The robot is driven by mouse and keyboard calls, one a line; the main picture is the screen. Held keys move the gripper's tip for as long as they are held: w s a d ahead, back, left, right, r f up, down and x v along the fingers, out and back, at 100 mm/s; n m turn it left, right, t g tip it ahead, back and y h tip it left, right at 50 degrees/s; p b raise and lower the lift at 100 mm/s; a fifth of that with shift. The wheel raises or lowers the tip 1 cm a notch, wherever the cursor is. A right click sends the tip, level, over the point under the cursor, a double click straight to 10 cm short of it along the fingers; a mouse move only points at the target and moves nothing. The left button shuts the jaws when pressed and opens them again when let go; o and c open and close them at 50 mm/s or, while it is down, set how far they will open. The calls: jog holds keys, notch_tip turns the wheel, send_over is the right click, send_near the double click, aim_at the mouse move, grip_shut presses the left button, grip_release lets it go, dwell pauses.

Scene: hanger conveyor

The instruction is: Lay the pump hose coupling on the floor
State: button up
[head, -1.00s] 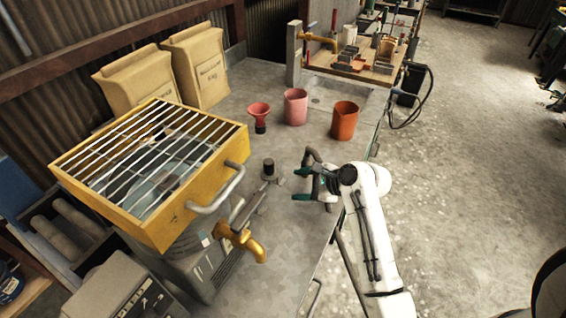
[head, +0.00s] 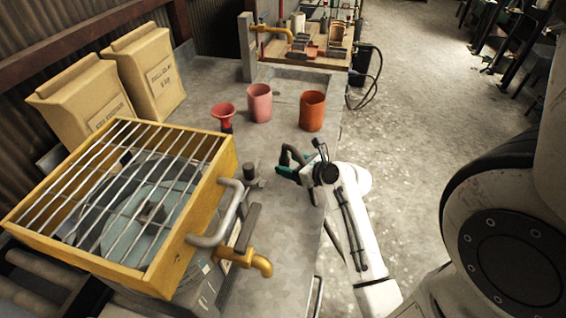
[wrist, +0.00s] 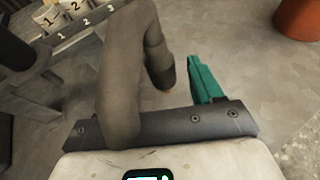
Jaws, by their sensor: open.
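My gripper (head: 291,163) is over the grey bench near its right edge, with its teal finger pointing left. In the wrist view one teal finger (wrist: 207,80) shows at the right. A dark bent pipe-like piece (wrist: 125,70) rises across the gripper's left side and hides what is behind it. It also shows beside the gripper in the head view (head: 286,152); I cannot tell whether it is the hose coupling or a gripper part. A brass elbow (head: 258,262) sticks out below the yellow caged box. The floor (head: 415,130) is right of the bench.
The yellow caged box (head: 190,225) stands at left front. A red funnel (head: 223,115), pink cup (head: 259,103) and orange cup (head: 312,110) stand beyond my gripper. A dark knob (head: 250,171) is left of it. The floor to the right is mostly clear.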

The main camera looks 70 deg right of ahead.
aim_at(280, 161)
jog(key=x, duration=0.5)
jog(key=shift+p, duration=0.3)
jog(key=shift+f, duration=0.1)
grip_shut()
